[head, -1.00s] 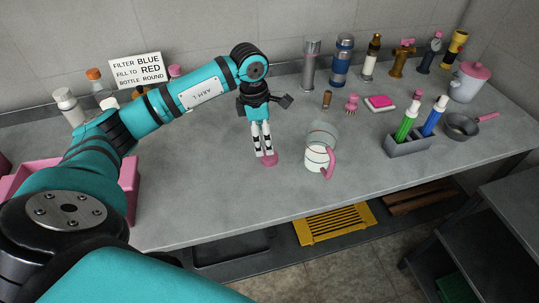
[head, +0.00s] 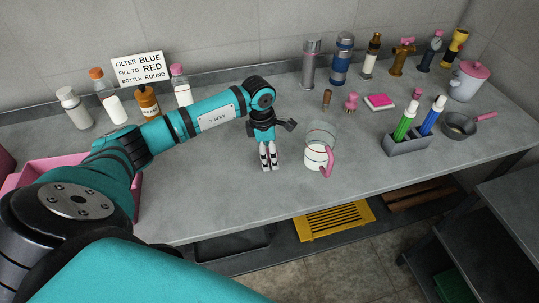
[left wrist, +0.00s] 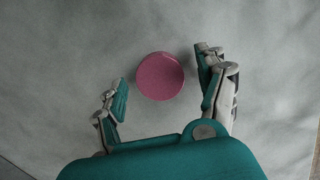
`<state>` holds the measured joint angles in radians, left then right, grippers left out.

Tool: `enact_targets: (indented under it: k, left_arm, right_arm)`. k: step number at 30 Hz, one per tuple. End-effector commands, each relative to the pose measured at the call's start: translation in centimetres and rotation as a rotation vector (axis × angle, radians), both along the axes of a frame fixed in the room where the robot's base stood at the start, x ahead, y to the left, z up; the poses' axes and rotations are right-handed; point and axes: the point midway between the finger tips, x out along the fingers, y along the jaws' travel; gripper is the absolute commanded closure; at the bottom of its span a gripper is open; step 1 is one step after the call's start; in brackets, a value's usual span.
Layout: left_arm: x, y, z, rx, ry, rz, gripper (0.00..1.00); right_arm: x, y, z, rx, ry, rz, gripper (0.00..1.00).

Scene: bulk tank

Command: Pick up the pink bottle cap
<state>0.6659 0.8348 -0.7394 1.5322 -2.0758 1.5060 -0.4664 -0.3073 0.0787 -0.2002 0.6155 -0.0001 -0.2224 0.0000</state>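The pink bottle cap (left wrist: 160,76) is a round, flat-looking disc on the grey counter in the left wrist view. It shows between the two spread fingers of my left gripper (left wrist: 163,68), with a gap on each side. In the head view my left gripper (head: 269,166) points straight down with its fingertips close to the counter. There the fingers mostly hide the cap. The left gripper is open and holds nothing. My right gripper is not in view.
A glass jug with a pink handle (head: 328,160) stands just right of the gripper. A grey marker holder (head: 408,146) is farther right. Several bottles, including a brown one (head: 148,104), stand at the back left behind my arm. The counter's front edge is near.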

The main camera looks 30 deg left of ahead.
Motion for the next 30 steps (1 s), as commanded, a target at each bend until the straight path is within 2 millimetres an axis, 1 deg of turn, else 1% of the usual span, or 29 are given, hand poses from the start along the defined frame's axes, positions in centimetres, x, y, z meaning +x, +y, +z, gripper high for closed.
enact_targets:
  k: [1,6,9,20,23,29,30]
  left_arm:
    - [0.0,0.0,0.0,0.0,0.0,0.0,0.35]
    - [0.0,0.0,0.0,0.0,0.0,0.0,0.57]
    - [0.0,0.0,0.0,0.0,0.0,0.0,0.7]
    - [0.0,0.1,0.3,0.001,-0.001,0.001,0.7]
    - [0.0,0.1,0.9,0.001,-0.001,0.001,0.7]
    - [0.1,0.1,3.4,0.0,-0.005,0.0,0.7]
    - [-0.3,-0.1,3.6,0.002,-0.001,-0.003,0.7]
  right_arm:
    - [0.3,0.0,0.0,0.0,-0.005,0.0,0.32]
    - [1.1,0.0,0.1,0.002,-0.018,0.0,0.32]
    - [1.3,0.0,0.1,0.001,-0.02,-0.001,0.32]
    - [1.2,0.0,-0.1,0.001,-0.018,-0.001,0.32]
    - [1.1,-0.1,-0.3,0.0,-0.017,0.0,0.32]
    - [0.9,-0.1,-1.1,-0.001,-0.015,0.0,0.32]
    - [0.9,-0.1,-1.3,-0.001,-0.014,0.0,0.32]
